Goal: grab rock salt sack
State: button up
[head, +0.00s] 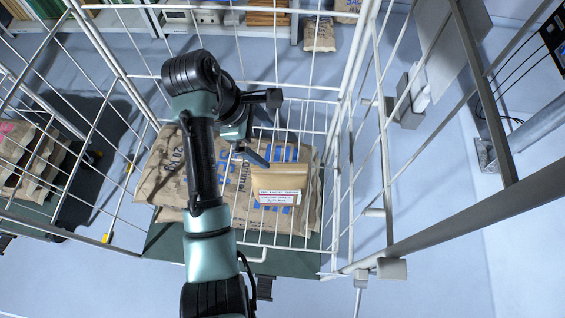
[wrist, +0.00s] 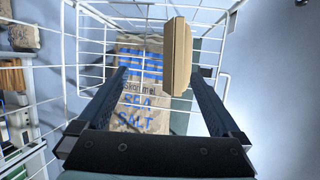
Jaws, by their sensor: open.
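Brown paper sacks with blue print lie in a white wire cage cart in the head view. One sack (head: 160,170) at the left reads "20 KG". In the wrist view a sack (wrist: 140,112) reads "SEA SALT" in blue and lies beyond my fingers. I cannot read "rock salt" on any sack. My gripper (head: 256,154) is over the sacks, inside or just above the cage. Its fingers (wrist: 163,74) are wide apart with nothing clamped between them. My arm hides part of the sacks in the head view.
A small cardboard box (head: 278,183) with a red and white label sits over the sacks, right of my gripper. White wire walls (head: 340,150) surround the load. Another cart with sacks (head: 30,155) stands at the left. Shelves line the back. Grey metal bars (head: 450,225) cross at right.

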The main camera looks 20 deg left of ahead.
aim_at(272, 167)
jog(key=s, duration=0.1)
jog(key=s+f+n+g, duration=0.1)
jog(key=shift+s+f+h+b, duration=0.3)
jog(key=shift+h+b, duration=0.05)
jog(key=shift+h, duration=0.05)
jog(key=b+x, duration=0.2)
jog(key=x, duration=0.4)
jog(key=shift+d+f, duration=0.1)
jog(key=shift+p+x, duration=0.3)
jog(key=shift+x, duration=2.7)
jog(key=shift+w, duration=0.2)
jog(key=shift+c, duration=0.3)
grip_shut()
jog(key=shift+w+r, duration=0.15)
jog(key=shift+r, duration=0.1)
